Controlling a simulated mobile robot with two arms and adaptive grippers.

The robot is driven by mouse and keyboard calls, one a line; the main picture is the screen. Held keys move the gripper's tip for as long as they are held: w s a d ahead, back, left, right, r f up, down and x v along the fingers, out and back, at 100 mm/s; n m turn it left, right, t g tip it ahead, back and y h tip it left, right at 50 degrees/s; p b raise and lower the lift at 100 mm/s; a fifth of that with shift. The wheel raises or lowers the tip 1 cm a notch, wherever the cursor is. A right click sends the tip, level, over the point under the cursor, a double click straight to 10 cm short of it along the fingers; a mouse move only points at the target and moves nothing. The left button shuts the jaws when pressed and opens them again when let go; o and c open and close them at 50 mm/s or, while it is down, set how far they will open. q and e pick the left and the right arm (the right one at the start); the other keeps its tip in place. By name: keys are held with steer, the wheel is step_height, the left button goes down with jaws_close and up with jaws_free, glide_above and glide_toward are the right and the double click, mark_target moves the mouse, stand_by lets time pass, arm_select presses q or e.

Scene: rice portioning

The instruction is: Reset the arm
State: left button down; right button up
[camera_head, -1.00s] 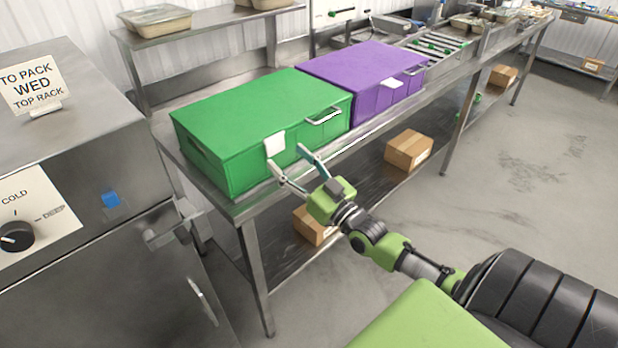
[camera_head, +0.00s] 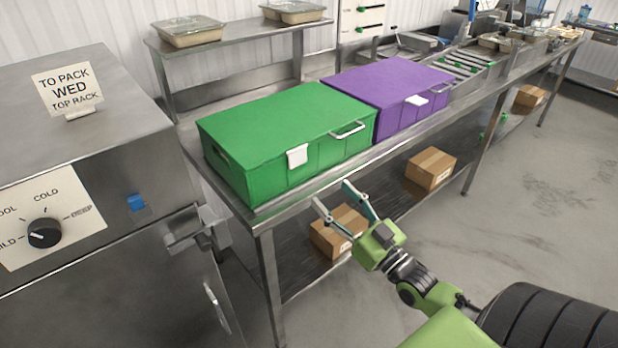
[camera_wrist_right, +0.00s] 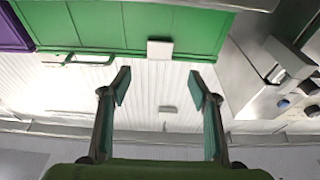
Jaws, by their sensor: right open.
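My right gripper (camera_head: 336,197) is open and empty in the head view. It hangs in front of the steel table (camera_head: 300,196), just below and in front of the green box (camera_head: 280,122), apart from it. In the right wrist view my right gripper (camera_wrist_right: 160,82) shows its two fingers spread wide with nothing between them. The green box (camera_wrist_right: 120,25) fills the top of that view, with its white tag (camera_wrist_right: 160,50) and handle. My left gripper is not in view.
A purple box (camera_head: 388,85) stands beside the green one. Cardboard boxes (camera_head: 430,168) sit on the lower shelf. A steel cabinet (camera_head: 120,240) with a dial (camera_head: 44,233) and a sign (camera_head: 67,90) stands at left. The floor at right is clear.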

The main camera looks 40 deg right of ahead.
steer(key=s+f+g+h, duration=0.1)
steer(key=s+f+g, duration=0.2)
steer(key=f, duration=1)
steer(key=s+f+g, duration=0.3)
steer(key=s+f, duration=0.1)
steer(key=f, duration=0.8)
steer(key=s+f+g+h, duration=0.1)
steer(key=s+f+g, duration=0.2)
steer(key=f, duration=1)
steer(key=s+a+f+g, duration=0.5)
steer(key=s+f, duration=0.7)
steer(key=f, duration=0.1)
steer(key=s+a+f+g, duration=0.3)
steer(key=s+a+f, duration=0.2)
steer(key=s, duration=0.4)
steer(key=s+a+f+n+g, duration=0.1)
steer(key=s+a+f, duration=0.4)
steer(key=s, duration=0.5)
steer(key=shift+n+g+y, duration=0.3)
steer(key=shift+g, duration=0.6)
